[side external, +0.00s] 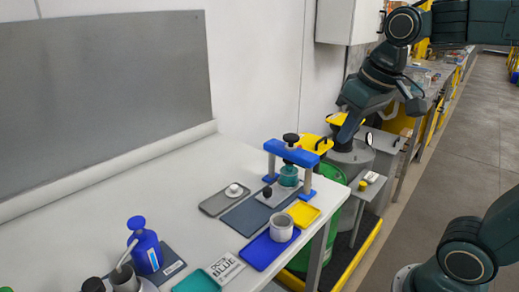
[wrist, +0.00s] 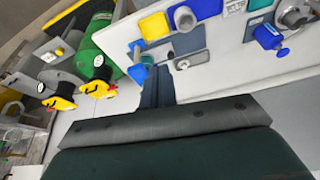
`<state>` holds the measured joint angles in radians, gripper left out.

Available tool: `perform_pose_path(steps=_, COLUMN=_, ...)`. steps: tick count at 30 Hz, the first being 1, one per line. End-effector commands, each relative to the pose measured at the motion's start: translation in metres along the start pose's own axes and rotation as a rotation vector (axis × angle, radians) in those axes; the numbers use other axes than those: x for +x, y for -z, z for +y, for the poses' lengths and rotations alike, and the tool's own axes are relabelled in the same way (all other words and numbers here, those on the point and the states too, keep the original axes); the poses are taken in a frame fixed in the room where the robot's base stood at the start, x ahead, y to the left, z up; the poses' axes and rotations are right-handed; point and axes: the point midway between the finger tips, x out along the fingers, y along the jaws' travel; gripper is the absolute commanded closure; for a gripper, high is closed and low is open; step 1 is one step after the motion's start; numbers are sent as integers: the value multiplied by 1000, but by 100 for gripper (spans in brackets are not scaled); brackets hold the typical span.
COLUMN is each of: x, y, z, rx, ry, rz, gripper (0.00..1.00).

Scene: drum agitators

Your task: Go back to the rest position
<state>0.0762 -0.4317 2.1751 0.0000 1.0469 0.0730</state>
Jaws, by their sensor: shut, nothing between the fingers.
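My gripper (side external: 346,134) hangs from the arm at the upper right of the side view, fingers pointing down, above the drums beside the bench. In the wrist view its dark fingers (wrist: 156,88) lie together with nothing between them. A green drum (side external: 328,190) with a yellow agitator top (side external: 314,144) stands by the bench end. A grey drum (side external: 352,158) with another yellow top (side external: 335,118) stands behind it, partly hidden by my gripper. Both yellow tops also show at the left of the wrist view (wrist: 98,67) (wrist: 60,98).
The white bench (side external: 120,180) holds a blue press frame (side external: 290,150), a blue tray (side external: 262,252), a yellow tray (side external: 303,214) and a blue bottle (side external: 146,250). A small grey side table (side external: 368,188) stands right of the drums. The floor aisle (side external: 470,150) is clear.

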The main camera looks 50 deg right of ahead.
Motion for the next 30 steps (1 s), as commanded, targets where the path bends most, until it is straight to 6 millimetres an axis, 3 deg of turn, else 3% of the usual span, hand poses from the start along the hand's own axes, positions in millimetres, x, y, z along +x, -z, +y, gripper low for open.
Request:
perform_pose_path(steps=6, x=5, y=-47, z=-5, rx=-73, ry=19, rz=72, gripper=100)
perform_pose_path(steps=12, x=14, y=-78, z=-7, rx=-123, ry=32, rz=119, gripper=100)
perform_pose_path(steps=18, x=18, y=-89, z=-7, rx=-142, ry=36, rz=139, gripper=100)
perform_pose_path(steps=30, x=18, y=-89, z=-7, rx=-143, ry=36, rz=139, gripper=100)
